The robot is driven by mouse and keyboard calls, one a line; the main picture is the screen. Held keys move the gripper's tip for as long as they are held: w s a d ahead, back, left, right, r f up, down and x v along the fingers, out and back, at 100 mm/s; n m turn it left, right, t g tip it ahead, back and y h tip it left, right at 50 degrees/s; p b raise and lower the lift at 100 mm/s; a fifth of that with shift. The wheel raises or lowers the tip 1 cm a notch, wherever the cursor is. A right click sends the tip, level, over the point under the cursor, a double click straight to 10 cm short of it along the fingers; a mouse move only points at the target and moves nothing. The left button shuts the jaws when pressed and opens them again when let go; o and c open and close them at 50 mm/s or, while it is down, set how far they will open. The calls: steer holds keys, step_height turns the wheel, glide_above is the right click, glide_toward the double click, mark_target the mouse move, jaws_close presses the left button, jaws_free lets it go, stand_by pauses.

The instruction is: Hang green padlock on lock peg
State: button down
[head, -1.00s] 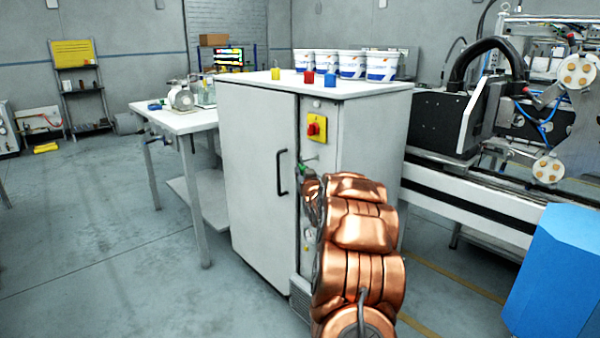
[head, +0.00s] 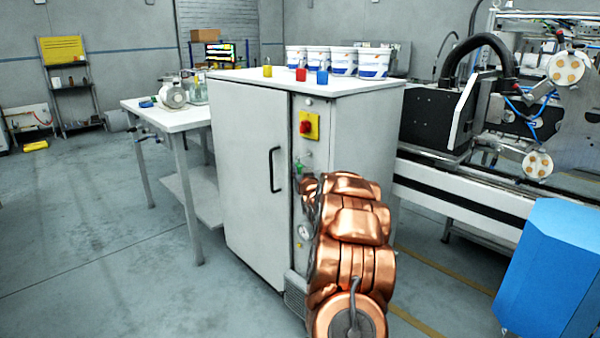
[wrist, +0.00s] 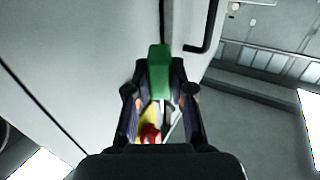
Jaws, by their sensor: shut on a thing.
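The green padlock (wrist: 159,72) is between the fingertips of my gripper (wrist: 161,92) in the wrist view, and the fingers are shut on it. In the head view the green padlock (head: 299,168) shows small at the cabinet's narrow front side, just below the lock peg (head: 306,155). I cannot tell whether its shackle is around the peg or only near it. My copper-coloured arm hides most of the gripper in the head view.
The peg is on the grey cabinet (head: 245,185), below a yellow plate with a red switch (head: 305,126). A black door handle (head: 275,170) is to the left. Yellow (head: 267,71), red (head: 301,75) and blue (head: 322,77) padlocks stand on top, before several white tubs.

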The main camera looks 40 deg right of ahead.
steer(key=c, duration=0.9)
jaws_free()
steer(key=shift+c, duration=0.2)
steer(key=shift+s, duration=0.1)
steer(key=v, duration=1.1)
steer(key=shift+s+a, duration=0.3)
